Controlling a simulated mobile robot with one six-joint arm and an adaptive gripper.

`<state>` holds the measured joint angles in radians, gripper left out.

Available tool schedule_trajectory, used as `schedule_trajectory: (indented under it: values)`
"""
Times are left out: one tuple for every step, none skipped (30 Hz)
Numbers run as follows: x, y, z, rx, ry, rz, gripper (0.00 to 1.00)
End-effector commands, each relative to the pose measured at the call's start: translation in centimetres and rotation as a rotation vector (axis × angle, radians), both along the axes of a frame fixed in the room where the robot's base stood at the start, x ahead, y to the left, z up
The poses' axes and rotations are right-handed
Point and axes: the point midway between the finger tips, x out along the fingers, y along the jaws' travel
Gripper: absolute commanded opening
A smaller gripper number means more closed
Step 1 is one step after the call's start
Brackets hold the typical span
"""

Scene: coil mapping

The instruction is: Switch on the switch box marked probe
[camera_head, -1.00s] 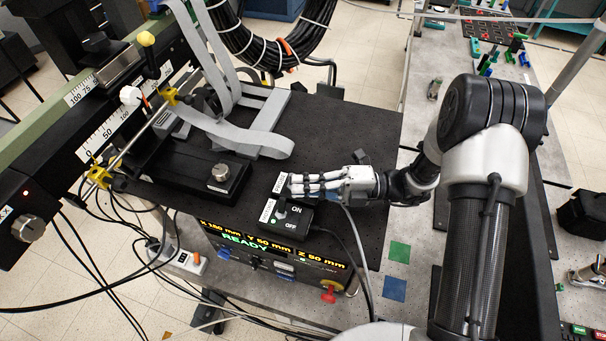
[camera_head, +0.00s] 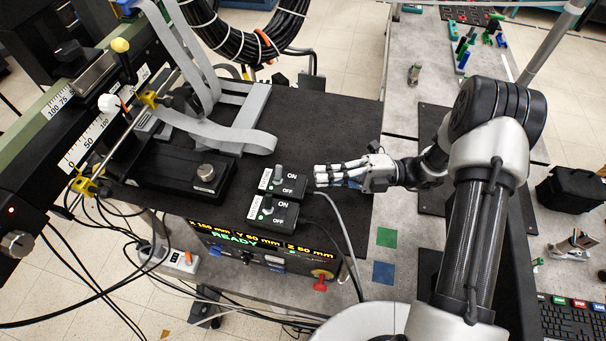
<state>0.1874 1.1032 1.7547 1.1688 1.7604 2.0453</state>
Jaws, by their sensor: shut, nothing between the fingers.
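Two small black switch boxes with ON and OFF lettering sit side by side on the dark bench top. The far switch box (camera_head: 291,186) and the near switch box (camera_head: 283,216) each carry a grey lever and a narrow white label on the left. The label words are too small to read, so I cannot tell which is marked probe. Both levers appear to stand near the ON side, but this is hard to be sure of. My gripper (camera_head: 317,175) is shut and empty, its fingertips pointing left, just right of the far box and apart from its lever.
Below the boxes, a display panel (camera_head: 235,238) reads READY. A black stage with a metal knob (camera_head: 206,172) and grey ribbon cable lies to the left. Green (camera_head: 387,237) and blue (camera_head: 383,272) squares lie at right.

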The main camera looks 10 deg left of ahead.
Motion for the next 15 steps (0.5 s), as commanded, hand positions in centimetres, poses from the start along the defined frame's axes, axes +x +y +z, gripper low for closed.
schedule_trajectory:
  values:
    - [0.3, -1.0, -0.1, 0.001, -0.001, -0.002, 0.00]
    - [0.4, -1.4, -0.1, 0.001, -0.001, -0.002, 0.00]
    - [0.6, -2.0, -0.2, 0.000, -0.001, -0.002, 0.00]
    - [0.6, -2.3, -0.2, 0.000, -0.001, -0.002, 0.00]
    - [0.7, -2.6, -0.2, 0.000, -0.001, -0.001, 0.00]
    - [0.8, -2.9, -0.2, 0.000, 0.000, 0.000, 0.00]
    - [0.8, -3.1, -0.2, 0.001, 0.001, 0.000, 0.00]
    - [0.9, -3.3, -0.3, 0.001, 0.001, 0.000, 0.00]
    - [0.9, -3.4, -0.3, 0.000, 0.002, 0.000, 0.00]
    - [0.9, -3.5, -0.3, 0.000, 0.002, 0.000, 0.00]
    - [0.9, -3.5, -0.3, 0.001, 0.002, 0.001, 0.00]
    - [0.9, -3.6, -0.3, 0.001, 0.002, 0.001, 0.00]
    - [0.9, -3.5, -0.3, 0.001, 0.002, 0.001, 0.00]
    - [0.9, -3.5, -0.3, 0.001, 0.002, 0.001, 0.00]
    - [0.9, -3.5, -0.3, 0.001, 0.002, 0.001, 0.00]
